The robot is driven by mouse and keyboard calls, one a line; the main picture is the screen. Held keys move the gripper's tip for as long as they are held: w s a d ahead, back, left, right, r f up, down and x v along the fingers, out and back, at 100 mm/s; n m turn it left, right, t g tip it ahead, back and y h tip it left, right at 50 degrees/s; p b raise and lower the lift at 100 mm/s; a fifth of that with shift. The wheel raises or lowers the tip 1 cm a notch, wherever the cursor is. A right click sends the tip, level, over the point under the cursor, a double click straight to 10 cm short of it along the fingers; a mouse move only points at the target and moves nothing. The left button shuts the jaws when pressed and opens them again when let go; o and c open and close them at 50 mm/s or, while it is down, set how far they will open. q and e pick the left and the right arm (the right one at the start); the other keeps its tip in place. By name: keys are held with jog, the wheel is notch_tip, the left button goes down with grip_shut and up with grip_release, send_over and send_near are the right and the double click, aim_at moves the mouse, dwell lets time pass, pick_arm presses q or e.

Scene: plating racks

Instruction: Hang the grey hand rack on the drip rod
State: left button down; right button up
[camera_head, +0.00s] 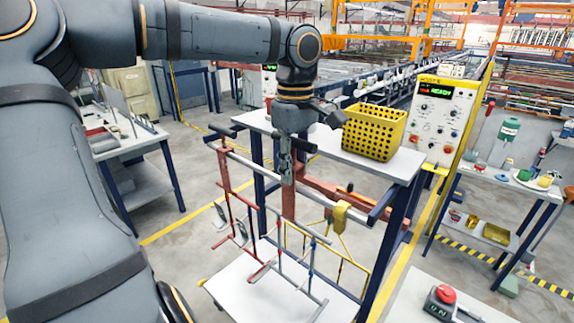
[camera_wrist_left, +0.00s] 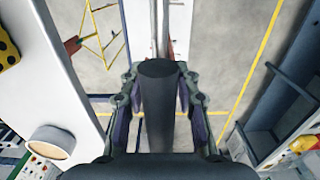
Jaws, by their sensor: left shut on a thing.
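My left gripper (camera_head: 287,168) is shut on the dark handle (camera_wrist_left: 160,105) of what looks like the grey hand rack. The rack's thin grey frame with crossbars (camera_head: 300,233) hangs below the gripper in the head view. The pale drip rod (camera_head: 250,167) runs diagonally beside and behind the gripper. The gripper hides the top of the grey rack, so I cannot tell whether its hook touches the rod. My right gripper is out of view.
A red rack (camera_head: 225,177) hangs at the rod's left end, and a yellow rack (camera_head: 341,216) hangs to the right. A yellow perforated basket (camera_head: 374,131) stands on the white table. A control panel (camera_head: 438,117) stands behind. A red button (camera_head: 445,294) is at the front right.

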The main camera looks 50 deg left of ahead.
aim_at(294, 180)
pick_arm(q)
jog(key=shift+f+b, duration=0.3)
jog(key=shift+f, duration=1.4)
jog(key=c, duration=0.9)
grip_release()
jog(key=shift+s, duration=0.15)
